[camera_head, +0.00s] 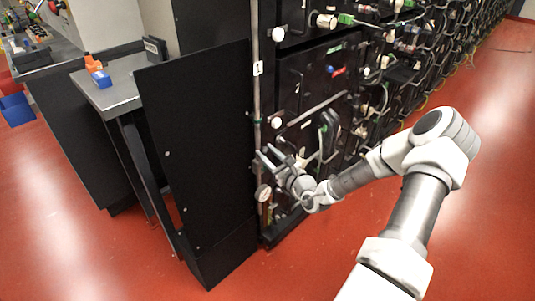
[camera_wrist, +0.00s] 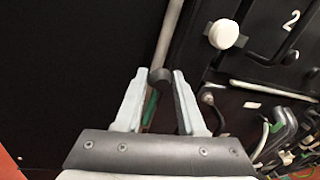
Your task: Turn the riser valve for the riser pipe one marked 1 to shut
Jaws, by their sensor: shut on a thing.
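The riser pipe one (camera_head: 256,95) is a thin grey upright pipe at the rack's left edge, with a white label marked 1 (camera_head: 257,68). It also shows in the wrist view (camera_wrist: 169,35), running up from between my fingers. My gripper (camera_head: 266,156) is at the lower part of this pipe. In the wrist view my gripper (camera_wrist: 160,82) has its two fingertips closed on the dark, rounded part of the riser valve (camera_wrist: 160,76). A green piece (camera_wrist: 150,107) shows below it between the fingers. The valve's turn angle cannot be told.
A black panel (camera_head: 200,150) stands close left of the pipe. The battery rack (camera_head: 315,75), with cables and white knobs, is to the right. Red floor (camera_head: 480,200) is open at the right.

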